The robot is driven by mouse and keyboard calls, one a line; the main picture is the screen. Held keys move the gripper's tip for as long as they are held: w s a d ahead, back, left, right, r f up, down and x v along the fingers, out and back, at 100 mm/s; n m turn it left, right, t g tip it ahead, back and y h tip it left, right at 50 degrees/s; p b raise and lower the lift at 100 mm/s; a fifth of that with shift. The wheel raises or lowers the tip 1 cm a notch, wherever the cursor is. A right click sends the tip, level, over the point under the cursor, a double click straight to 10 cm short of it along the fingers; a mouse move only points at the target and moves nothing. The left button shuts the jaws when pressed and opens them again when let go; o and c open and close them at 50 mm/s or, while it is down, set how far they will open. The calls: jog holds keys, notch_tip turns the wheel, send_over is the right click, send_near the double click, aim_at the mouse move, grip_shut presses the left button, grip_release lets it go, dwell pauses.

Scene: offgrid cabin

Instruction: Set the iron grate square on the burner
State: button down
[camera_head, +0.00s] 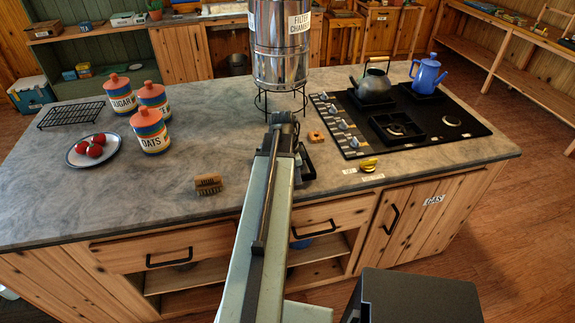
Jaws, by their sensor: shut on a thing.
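My gripper (297,158) is over the counter, left of the black cooktop (434,143), with its fingertips mostly hidden behind my arm. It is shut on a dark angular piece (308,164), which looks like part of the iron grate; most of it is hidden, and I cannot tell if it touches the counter. On the cooktop, the right burner (452,118) is bare. A square black grate (381,132) stands around the front middle burner (396,129). The dark kettle (373,87) and blue kettle (427,75) stand on other grates behind.
A steel filter canister (281,48) on a wire stand is behind my gripper. Knobs (340,124) line the cooktop's left edge. A yellow knob (368,164), a wooden ring piece (316,137) and a brush (208,184) lie nearby. Striped jars (149,131) stand at left.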

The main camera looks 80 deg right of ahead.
jog(key=shift+r+p, duration=1.75)
